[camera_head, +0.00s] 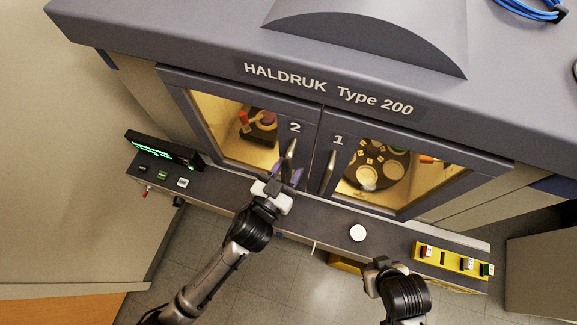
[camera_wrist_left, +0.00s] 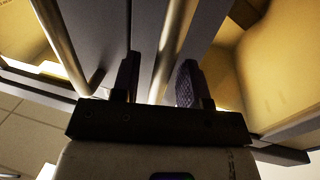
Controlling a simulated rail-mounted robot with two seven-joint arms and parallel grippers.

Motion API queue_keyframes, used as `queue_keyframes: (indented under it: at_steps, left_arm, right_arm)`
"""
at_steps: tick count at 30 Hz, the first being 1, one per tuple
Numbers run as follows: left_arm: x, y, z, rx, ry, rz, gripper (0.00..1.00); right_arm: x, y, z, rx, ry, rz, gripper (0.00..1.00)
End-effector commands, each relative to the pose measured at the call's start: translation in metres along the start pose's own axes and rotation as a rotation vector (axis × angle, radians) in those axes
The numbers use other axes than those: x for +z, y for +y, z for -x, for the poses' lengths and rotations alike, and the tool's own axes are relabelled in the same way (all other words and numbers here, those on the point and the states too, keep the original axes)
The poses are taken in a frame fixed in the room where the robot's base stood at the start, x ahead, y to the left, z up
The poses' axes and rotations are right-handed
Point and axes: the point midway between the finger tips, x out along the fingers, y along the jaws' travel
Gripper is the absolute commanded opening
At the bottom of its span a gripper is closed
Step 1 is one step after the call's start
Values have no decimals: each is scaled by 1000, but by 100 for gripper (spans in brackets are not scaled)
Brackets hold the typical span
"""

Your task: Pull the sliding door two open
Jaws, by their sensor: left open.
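Sliding door two (camera_head: 308,130) is the left door of the dark grey cabinet, marked "2", with a glass pane. It stands closed against door one (camera_head: 345,140). Door two's upright metal handle (camera_head: 291,149) is near its right edge. My left gripper (camera_head: 284,178) is open at the lower part of this handle. In the left wrist view the handle (camera_wrist_left: 175,40) runs between the two spread fingers (camera_wrist_left: 158,80); I cannot tell whether they touch it. My right gripper (camera_head: 382,265) is in front of the ledge, and its fingers are too unclear to judge.
Door one's handle (camera_head: 328,172) stands close to the right of my left gripper. A dark ledge (camera_head: 325,220) runs below the doors and bears a white round button (camera_head: 358,233). A yellow button panel (camera_head: 452,262) is at right; a green-lit display (camera_head: 163,148) is at left.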

Motion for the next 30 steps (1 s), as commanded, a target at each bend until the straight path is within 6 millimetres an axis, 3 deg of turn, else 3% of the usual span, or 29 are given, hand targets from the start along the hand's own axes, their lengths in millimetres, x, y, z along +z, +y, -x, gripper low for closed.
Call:
queue_keyframes:
  at_steps: [11,23,30]
  left_arm:
    - [0,0,-2,0,0,0,40]
    - [0,0,-2,0,0,0,1]
    - [0,0,-2,0,0,0,0]
  right_arm:
    - [0,-2,0,-6,-1,-7,0]
    - [0,-2,0,-5,-2,-5,0]
    - [1,0,0,1,-3,2,0]
